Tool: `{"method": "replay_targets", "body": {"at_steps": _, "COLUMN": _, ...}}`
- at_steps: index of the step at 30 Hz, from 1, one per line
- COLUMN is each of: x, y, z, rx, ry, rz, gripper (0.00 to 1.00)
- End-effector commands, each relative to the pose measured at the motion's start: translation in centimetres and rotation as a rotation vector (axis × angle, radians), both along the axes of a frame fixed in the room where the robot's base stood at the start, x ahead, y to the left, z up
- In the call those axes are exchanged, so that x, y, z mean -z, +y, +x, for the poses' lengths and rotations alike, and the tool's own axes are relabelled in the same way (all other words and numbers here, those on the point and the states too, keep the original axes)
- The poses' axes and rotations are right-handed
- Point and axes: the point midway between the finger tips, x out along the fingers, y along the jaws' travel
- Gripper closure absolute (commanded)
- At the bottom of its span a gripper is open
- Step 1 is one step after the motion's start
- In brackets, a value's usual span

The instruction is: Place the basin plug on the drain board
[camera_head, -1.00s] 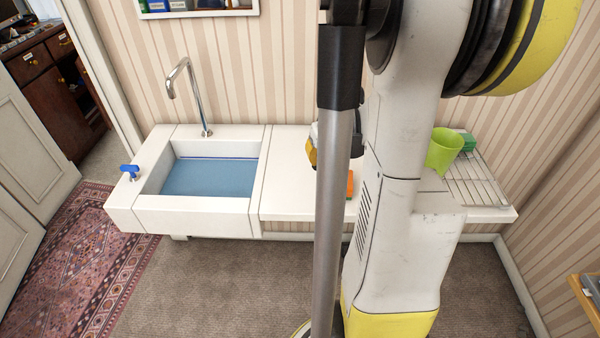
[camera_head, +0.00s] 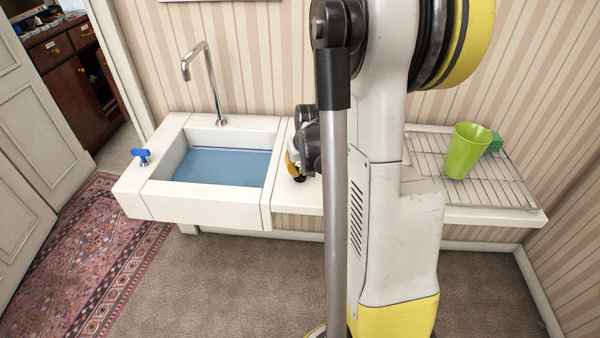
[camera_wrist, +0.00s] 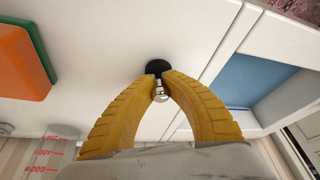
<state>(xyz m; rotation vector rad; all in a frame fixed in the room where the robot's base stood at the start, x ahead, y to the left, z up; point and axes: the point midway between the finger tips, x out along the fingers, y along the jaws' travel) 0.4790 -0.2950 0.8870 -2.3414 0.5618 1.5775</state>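The basin plug (camera_wrist: 154,68) is a black disc with a small metal knob, in the wrist view above the white counter. My gripper (camera_wrist: 161,76) has yellow ribbed fingers closed in on both sides of the knob. I cannot tell whether the disc touches the counter. The drain board (camera_head: 515,191) is a wire rack on the counter's right end, partly hidden by my arm.
A lime green cup (camera_head: 464,154) and a green block (camera_head: 495,142) stand on the drain board. An orange and green sponge (camera_wrist: 22,70) lies on the counter. The basin (camera_head: 205,205) holds blue water, with a tall tap (camera_head: 213,85) behind. The rack's front and right are bare.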

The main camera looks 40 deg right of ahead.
Motion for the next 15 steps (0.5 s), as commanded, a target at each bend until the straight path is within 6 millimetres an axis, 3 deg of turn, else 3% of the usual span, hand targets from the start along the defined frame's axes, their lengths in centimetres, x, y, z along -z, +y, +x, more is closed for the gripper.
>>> {"method": "replay_targets", "body": {"at_steps": 7, "x": 0.4, "y": 0.0, "z": -0.01, "rx": 0.0, "ry": 0.0, "rz": 0.0, "gripper": 1.0}}
{"method": "replay_targets", "body": {"at_steps": 9, "x": 0.28, "y": -0.01, "z": -0.01, "rx": 0.0, "ry": 0.0, "rz": 0.0, "gripper": 0.73}}
{"method": "replay_targets", "body": {"at_steps": 15, "x": 0.25, "y": -0.01, "z": -0.01, "rx": 0.0, "ry": 0.0, "rz": 0.0, "gripper": 0.7}}
